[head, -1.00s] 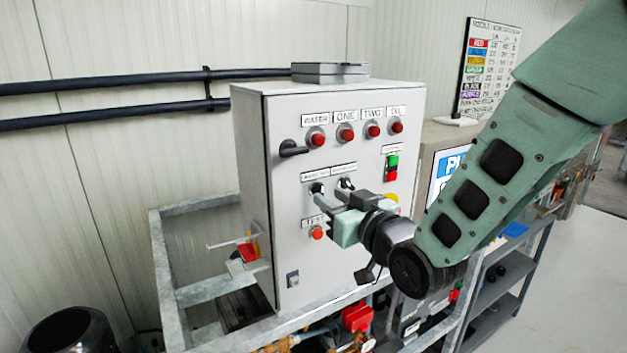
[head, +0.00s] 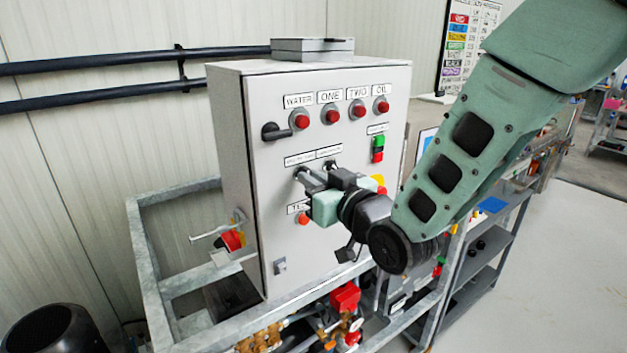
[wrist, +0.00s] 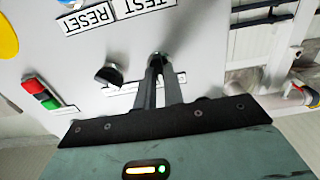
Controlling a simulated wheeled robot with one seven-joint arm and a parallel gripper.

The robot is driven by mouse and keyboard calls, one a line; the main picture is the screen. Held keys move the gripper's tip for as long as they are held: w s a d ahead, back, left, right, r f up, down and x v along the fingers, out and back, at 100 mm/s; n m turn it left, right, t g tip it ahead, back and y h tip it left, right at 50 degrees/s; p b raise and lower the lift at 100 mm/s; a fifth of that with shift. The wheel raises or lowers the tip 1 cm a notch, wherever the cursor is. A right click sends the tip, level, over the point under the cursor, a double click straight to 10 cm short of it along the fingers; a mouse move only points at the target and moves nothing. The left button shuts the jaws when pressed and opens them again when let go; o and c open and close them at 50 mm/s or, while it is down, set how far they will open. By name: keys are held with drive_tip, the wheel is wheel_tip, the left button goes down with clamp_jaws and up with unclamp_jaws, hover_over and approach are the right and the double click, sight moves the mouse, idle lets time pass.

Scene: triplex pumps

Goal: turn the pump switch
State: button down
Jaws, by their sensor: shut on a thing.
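The pump switch (wrist: 157,57) is a small dark rotary switch on the light grey panel of a control cabinet (head: 270,222). It is the left one of two switches below the label strips, as seen from the head. My gripper (head: 299,173) reaches it from the front right. In the wrist view, where the panel appears upside down, my gripper's two narrow fingers (wrist: 159,68) are close together on the switch and hide most of it. The switch's exact angle cannot be told. The second black switch (wrist: 108,77) stands free beside the fingers.
Red lamps (head: 332,116) line the panel's top, with a black handle (head: 275,132) at left. A green and red button pair (head: 378,149) and a yellow button (head: 378,180) lie to the right. A metal frame (head: 150,250) surrounds the cabinet. Open floor (head: 560,270) lies at right.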

drive_tip(key=shift+f+b, duration=0.1)
drive_tip(key=shift+b, duration=0.5)
drive_tip(key=shift+s+a+n+b, duration=0.1)
drive_tip(key=shift+n+b, duration=4.2)
drive_tip(key=shift+b, duration=1.55)
drive_tip(key=c, duration=1.5)
unclamp_jaws()
